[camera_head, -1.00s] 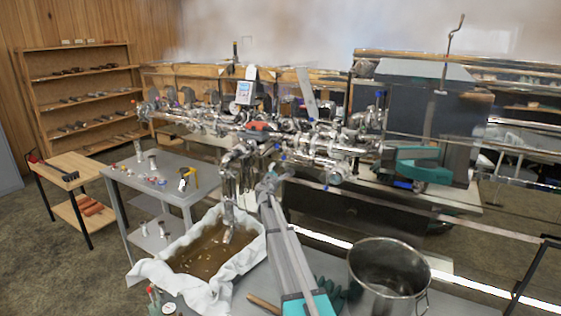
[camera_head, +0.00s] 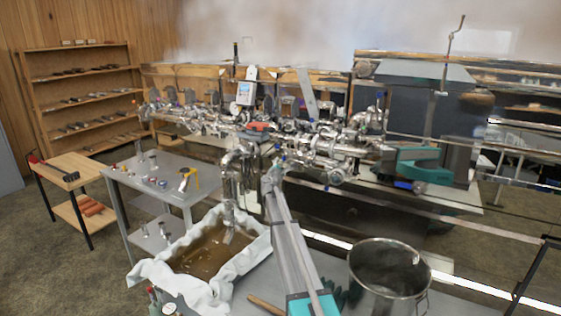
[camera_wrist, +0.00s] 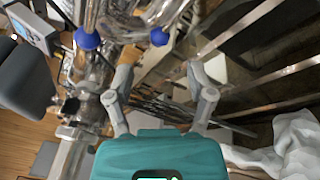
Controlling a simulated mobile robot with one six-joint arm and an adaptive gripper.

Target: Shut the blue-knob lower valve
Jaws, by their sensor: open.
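Two round blue knobs show at the top of the wrist view, a left one (camera_wrist: 87,39) and a right one (camera_wrist: 159,37), by shiny metal and clear tubing. I cannot tell which is the lower valve's. My gripper (camera_wrist: 160,96) is open and empty, its grey fingers spread below both knobs in the picture and apart from them. In the head view small blue spots show on the crowded steel pipework (camera_head: 325,150), too small to tell their handle positions. There my arm rises from the bottom to the pipework, and its gripper end is hard to make out.
A cloth-lined pan of brown liquid (camera_head: 262,246) stands left of my arm, and a steel pot (camera_head: 420,285) stands right of it. A grey table (camera_head: 125,180) with small items is at the left. White cloth (camera_wrist: 295,145) shows at lower right in the wrist view.

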